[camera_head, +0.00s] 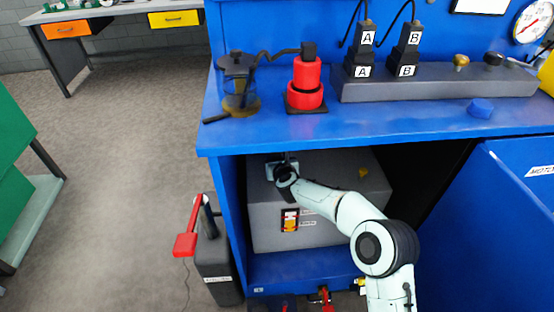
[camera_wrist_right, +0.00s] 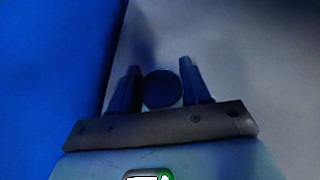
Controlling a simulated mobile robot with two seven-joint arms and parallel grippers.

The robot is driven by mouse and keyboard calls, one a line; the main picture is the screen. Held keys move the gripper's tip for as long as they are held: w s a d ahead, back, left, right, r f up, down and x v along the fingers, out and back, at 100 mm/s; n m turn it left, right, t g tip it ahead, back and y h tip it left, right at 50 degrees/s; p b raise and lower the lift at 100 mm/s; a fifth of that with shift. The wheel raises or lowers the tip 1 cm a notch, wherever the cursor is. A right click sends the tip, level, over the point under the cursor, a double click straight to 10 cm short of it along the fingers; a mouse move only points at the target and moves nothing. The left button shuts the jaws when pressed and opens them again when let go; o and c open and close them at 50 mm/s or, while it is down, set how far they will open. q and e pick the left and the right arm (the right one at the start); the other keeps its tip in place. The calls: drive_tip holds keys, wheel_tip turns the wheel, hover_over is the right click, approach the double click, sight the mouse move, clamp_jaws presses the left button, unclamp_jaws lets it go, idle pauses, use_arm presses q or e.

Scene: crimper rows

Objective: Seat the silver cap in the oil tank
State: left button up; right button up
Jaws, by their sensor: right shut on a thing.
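The oil tank (camera_head: 342,190) appears to be the grey box inside the open blue cabinet, with a small yellow fitting (camera_head: 363,172) on its top right. My right gripper (camera_head: 285,160) is over the tank's top left, near the cabinet's left wall. In the right wrist view a round disc (camera_wrist_right: 162,88), likely the silver cap, sits between the two fingers, dark in the shade. My right gripper is shut on it. The tank's opening is not visible, and I cannot tell whether the cap touches the tank. My left gripper is not in view.
The blue worktop (camera_head: 260,135) overhangs the cabinet close above my right gripper. The open blue door (camera_head: 500,220) stands at the right. A grey bin-like box (camera_head: 217,270) with a red-handled part stands outside at the left. Dark room is free right of the tank.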

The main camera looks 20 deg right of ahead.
drive_tip(key=shift+b, duration=0.4)
idle(1.3)
drive_tip(key=shift+f, duration=0.15)
drive_tip(key=shift+f+b, duration=0.25)
drive_tip(key=shift+b, duration=0.3)
drive_tip(key=shift+f+b, duration=0.4)
drive_tip(key=shift+b, duration=0.15)
drive_tip(key=shift+f+b, duration=0.35)
drive_tip(key=shift+b, duration=0.05)
drive_tip(key=shift+f+b, duration=0.4)
drive_tip(key=shift+b, duration=0.25)
drive_tip(key=o, duration=1.1)
drive_tip(key=shift+r, duration=0.1)
